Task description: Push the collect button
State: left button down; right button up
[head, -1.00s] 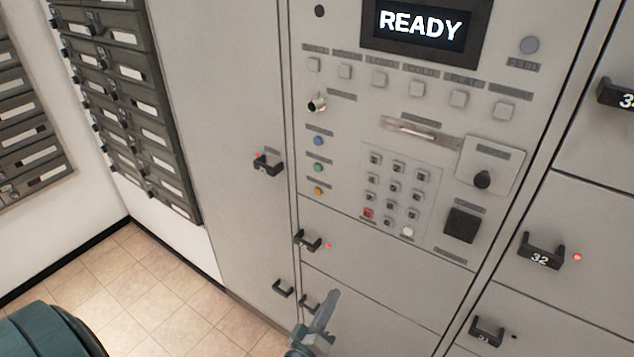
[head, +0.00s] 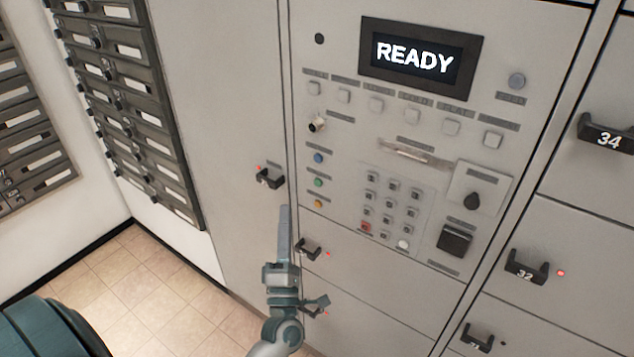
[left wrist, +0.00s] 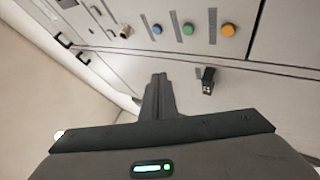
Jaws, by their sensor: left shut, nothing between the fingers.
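A grey control panel (head: 440,150) stands ahead, with a screen (head: 421,57) reading READY. A row of several square grey buttons (head: 411,115) runs below the screen, each with a label too small to read. Blue (head: 318,158), green (head: 318,182) and orange (head: 318,204) round buttons sit in a column at the panel's left. I cannot tell which button is marked collect. The blue (left wrist: 157,29), green (left wrist: 189,29) and orange (left wrist: 229,30) buttons also show in the left wrist view. My left gripper (head: 285,212) is shut and empty, left of the orange button. In the wrist view, its tips (left wrist: 158,80) appear apart from the buttons.
A keypad (head: 390,205), a card slot (head: 415,153) and a dark knob (head: 472,200) are on the panel. Black locker handles stick out nearby, one (head: 308,249) close to my left gripper and one (head: 270,178) above it. Grey mailboxes (head: 130,90) line the left wall.

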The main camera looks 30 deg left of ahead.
pick_arm(q)
jog(key=shift+w, duration=0.1)
jog(key=b, duration=0.2)
send_near(318, 182)
jog(key=w+a+r, duration=0.2)
jog(key=a+r, duration=0.1)
jog(key=a, duration=0.1)
jog(key=shift+w+r, duration=0.3)
jog(key=shift+r, duration=0.1)
dwell(1.5)
jog(key=shift+w, duration=0.1)
dwell(0.3)
jog(key=shift+w, duration=0.3)
jog(key=shift+w+d, duration=0.1)
jog(key=shift+w, duration=0.3)
dwell(0.8)
jog(key=shift+s, duration=0.85)
